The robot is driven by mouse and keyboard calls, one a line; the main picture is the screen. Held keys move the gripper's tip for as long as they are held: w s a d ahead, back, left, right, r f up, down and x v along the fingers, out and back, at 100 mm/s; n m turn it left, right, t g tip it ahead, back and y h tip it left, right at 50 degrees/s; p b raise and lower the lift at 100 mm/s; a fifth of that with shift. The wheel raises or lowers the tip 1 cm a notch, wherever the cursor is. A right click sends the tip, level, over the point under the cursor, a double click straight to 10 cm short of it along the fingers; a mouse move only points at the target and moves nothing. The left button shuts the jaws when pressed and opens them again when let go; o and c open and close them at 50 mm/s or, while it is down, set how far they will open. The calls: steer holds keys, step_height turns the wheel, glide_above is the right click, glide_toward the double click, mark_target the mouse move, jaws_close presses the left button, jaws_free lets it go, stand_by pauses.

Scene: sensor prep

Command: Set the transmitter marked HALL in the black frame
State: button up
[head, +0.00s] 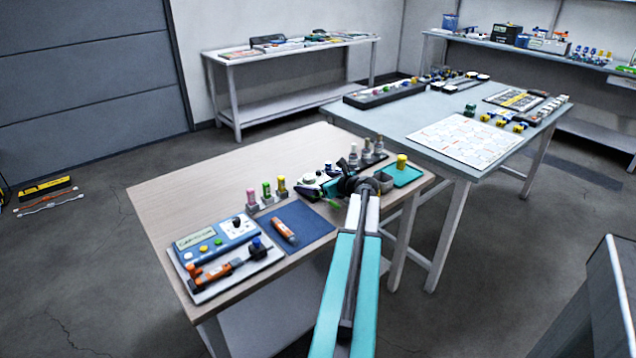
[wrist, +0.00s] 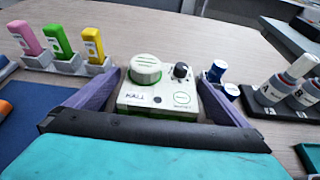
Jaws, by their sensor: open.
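Pink (wrist: 25,38), green (wrist: 58,42) and yellow (wrist: 93,45) upright pieces with small white labels stand in grey-white holders, left of my gripper. Their labels are too small to read. They also show in the head view left of my gripper. A black frame (wrist: 300,116) at the right of the wrist view holds grey and white bottles marked A and B. My gripper (wrist: 157,76) is open, its purple fingers on either side of a white device (wrist: 160,99) with a green base, a round white knob and lettering that may read HALL. I cannot tell whether the fingers touch it.
Blue and white pieces (wrist: 217,71) stand close beside the right finger. In the head view a blue mat (head: 305,222) holds an orange tube, and a control panel tray (head: 275,255) lies at the near left. A teal tray (head: 413,177) sits at right. The table's far left is clear.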

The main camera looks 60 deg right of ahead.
steer(key=shift+r+p, duration=0.75)
steer(key=shift+p, duration=0.05)
stand_by(0.9)
steer(key=shift+r+p, duration=2.75)
steer(key=shift+r, duration=0.15)
